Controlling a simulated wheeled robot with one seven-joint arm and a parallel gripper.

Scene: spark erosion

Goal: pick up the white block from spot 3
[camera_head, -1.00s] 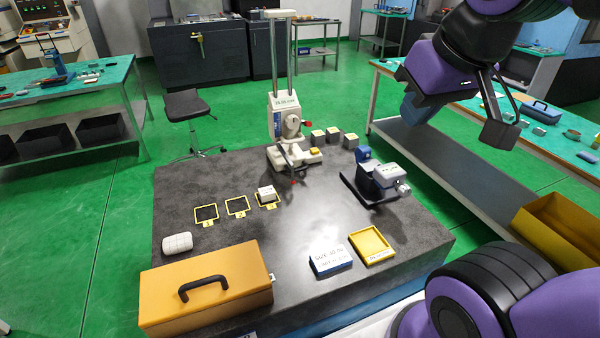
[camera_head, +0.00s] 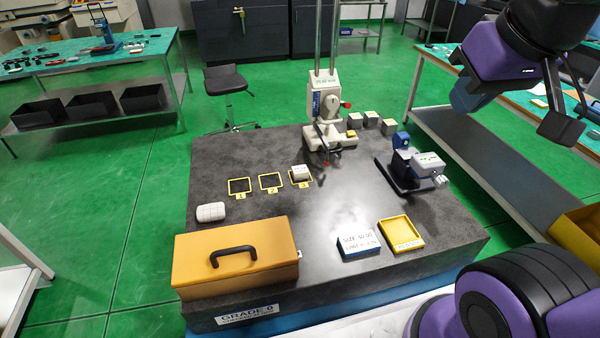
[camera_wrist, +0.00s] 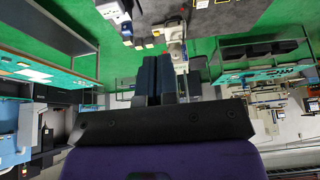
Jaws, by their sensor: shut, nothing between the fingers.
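The white block (camera_head: 301,172) sits on spot 3 (camera_head: 300,183), a yellow-framed dark square marked 3 on the dark granite table. Spot 2 (camera_head: 270,181) and spot 1 (camera_head: 239,186), to its left, are bare. In the wrist view my gripper (camera_wrist: 159,58) shows as two dark blue fingers side by side, shut and empty. In the head view my arm hangs at the upper right, over the side bench and well away from the white block.
A height gauge (camera_head: 325,105) stands behind spot 3. Grey blocks (camera_head: 371,118) stand to its right. The table's middle is clear.

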